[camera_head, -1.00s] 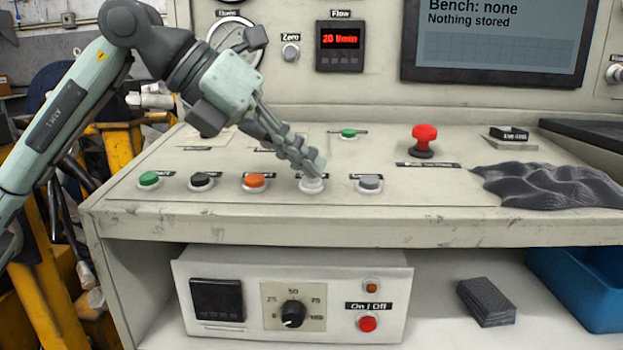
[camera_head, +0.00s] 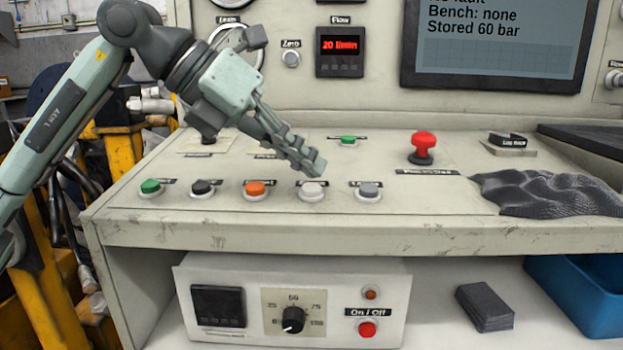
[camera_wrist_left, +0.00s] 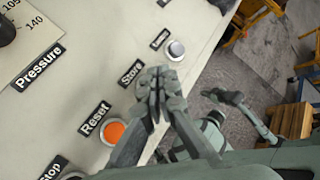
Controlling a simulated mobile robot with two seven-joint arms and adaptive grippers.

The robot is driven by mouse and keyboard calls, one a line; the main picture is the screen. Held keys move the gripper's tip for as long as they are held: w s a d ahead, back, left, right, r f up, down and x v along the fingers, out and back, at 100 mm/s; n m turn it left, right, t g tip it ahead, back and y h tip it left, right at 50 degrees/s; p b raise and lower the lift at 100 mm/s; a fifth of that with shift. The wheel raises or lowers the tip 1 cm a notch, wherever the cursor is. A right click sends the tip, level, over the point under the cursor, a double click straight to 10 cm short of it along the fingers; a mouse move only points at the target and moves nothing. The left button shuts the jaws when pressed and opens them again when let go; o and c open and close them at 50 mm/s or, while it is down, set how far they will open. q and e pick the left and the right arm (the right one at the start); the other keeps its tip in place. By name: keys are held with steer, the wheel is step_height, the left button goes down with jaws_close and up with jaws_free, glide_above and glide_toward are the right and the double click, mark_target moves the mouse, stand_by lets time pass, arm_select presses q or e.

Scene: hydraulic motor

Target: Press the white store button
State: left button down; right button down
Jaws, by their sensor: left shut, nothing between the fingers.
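The white store button (camera_head: 312,191) sits in the front row of the sloped panel, between the orange button (camera_head: 255,188) and a grey one (camera_head: 369,190). My left gripper (camera_head: 315,165) is shut and empty, with its fingertips just above and behind the white button, apart from it. In the left wrist view, the shut fingers (camera_wrist_left: 160,82) cover the white button beside the "Store" label (camera_wrist_left: 131,73). The screen (camera_head: 500,56) reads "Bench: none" and "Stored 60 bar". My right gripper is not seen.
Green (camera_head: 150,187) and black (camera_head: 203,188) buttons stand left in the row. A red mushroom button (camera_head: 423,143) rises behind, to the right. A dark crumpled cloth (camera_head: 545,193) lies on the panel's right side. A control box (camera_head: 390,275) stands below.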

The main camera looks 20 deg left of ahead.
arm_select(q)
steer(key=shift+r, duration=0.15)
steer(key=r+p, duration=0.2)
steer(key=r, duration=0.1)
steer(key=r+p, duration=0.1)
steer(key=p, duration=0.1)
steer(key=shift+s+d+r, duration=0.1)
steer(key=shift+s+r, duration=0.25)
stand_by(0.7)
